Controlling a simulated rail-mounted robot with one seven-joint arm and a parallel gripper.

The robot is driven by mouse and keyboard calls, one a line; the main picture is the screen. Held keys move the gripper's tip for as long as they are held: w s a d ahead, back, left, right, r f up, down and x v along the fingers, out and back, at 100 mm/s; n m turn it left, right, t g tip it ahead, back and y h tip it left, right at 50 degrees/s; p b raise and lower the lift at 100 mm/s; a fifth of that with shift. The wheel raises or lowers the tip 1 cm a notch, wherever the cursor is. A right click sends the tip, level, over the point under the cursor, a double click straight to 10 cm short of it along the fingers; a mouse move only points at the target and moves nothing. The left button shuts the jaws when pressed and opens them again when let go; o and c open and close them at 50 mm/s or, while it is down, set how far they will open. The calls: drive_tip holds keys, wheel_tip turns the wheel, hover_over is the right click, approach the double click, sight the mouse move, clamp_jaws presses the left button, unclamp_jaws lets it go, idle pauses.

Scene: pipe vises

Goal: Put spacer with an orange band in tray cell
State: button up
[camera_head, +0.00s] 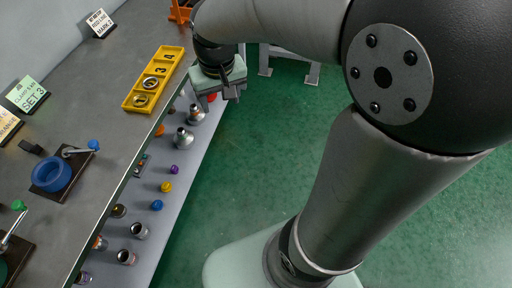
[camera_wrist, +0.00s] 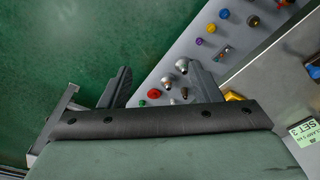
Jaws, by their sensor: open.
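My gripper (camera_head: 221,96) is open and empty, above the outer edge of the lower shelf, to the right of the yellow tray (camera_head: 127,105). In the wrist view its two fingers stand wide apart (camera_wrist: 159,70), with shelf parts visible beyond the gap. An orange piece (camera_head: 159,130) shows on the shelf near the bench edge. A metal cylinder (camera_head: 100,243) with a reddish-orange part is partly under the bench edge; I cannot tell which piece is the orange-banded spacer.
The lower shelf (camera_head: 185,205) holds metal fittings, small coloured caps and several cylinders. A blue vise (camera_head: 51,174) with a lever stands on the bench left of the shelf. An orange object (camera_head: 181,11) is at the far end.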

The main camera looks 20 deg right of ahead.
drive_tip(key=s+d+f, duration=0.1)
drive_tip(key=s+f, duration=0.1)
drive_tip(key=s, duration=0.5)
drive_tip(key=s+d+f+g, duration=0.1)
drive_tip(key=s+d, duration=0.1)
drive_tip(key=s, duration=0.5)
drive_tip(key=shift+s+f, duration=0.25)
drive_tip(key=shift+f, duration=0.1)
